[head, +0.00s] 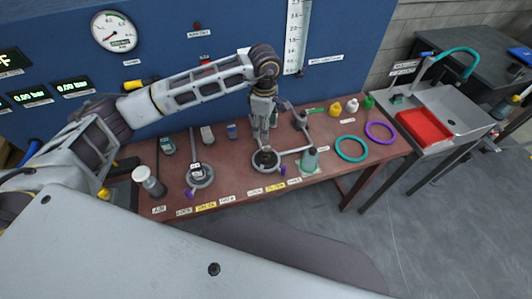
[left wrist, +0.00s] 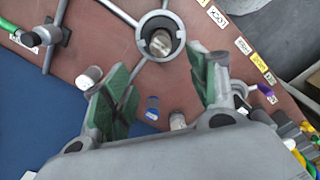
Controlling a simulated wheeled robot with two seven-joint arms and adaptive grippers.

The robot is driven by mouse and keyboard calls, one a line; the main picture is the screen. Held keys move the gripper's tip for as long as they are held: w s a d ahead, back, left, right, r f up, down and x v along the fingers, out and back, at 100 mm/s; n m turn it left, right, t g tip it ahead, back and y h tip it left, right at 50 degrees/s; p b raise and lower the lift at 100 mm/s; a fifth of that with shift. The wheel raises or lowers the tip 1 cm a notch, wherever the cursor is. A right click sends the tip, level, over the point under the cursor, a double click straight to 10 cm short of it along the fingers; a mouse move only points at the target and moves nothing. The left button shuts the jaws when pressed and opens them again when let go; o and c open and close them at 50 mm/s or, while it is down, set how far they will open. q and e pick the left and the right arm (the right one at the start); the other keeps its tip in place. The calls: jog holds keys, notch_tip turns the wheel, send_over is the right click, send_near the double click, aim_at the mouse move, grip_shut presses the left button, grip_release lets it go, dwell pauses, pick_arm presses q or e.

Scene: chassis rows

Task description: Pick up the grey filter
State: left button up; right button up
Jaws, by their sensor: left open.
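My left gripper (head: 264,112) points down above the middle of the table, behind and above a round holder. In the left wrist view its green-padded jaws (left wrist: 160,88) are spread, with nothing between the tips. A grey metallic cylinder (left wrist: 159,42) sits inside the holder's ring (left wrist: 176,22), beyond the jaws. A pale cylinder (left wrist: 89,77) stands near the left finger. A blue cylinder (left wrist: 152,106) and another pale grey one (left wrist: 177,121) show lower down; in the head view this grey one (head: 207,134) stands left of the blue one (head: 232,131). Which is the grey filter I cannot tell for certain.
A second round holder (head: 200,176) is on the left. A fixture with rods (head: 300,118) stands behind. Labels line the front edge. A sink with a red tray (head: 424,126) is far right.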

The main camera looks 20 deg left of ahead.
aim_at(265, 147)
pick_arm(q)
jog(key=shift+a, duration=0.1)
pick_arm(e)
jog(key=shift+d, duration=0.15)
pick_arm(q)
jog(key=shift+f, duration=0.15)
notch_tip(265, 147, down, 7)
jog(key=shift+f+p, duration=0.15)
jog(key=shift+p, duration=0.5)
jog(key=shift+f, duration=0.5)
pick_arm(e)
jog(key=shift+a+r, duration=0.25)
jog(key=shift+r, duration=0.5)
pick_arm(q)
jog(key=shift+f, duration=0.1)
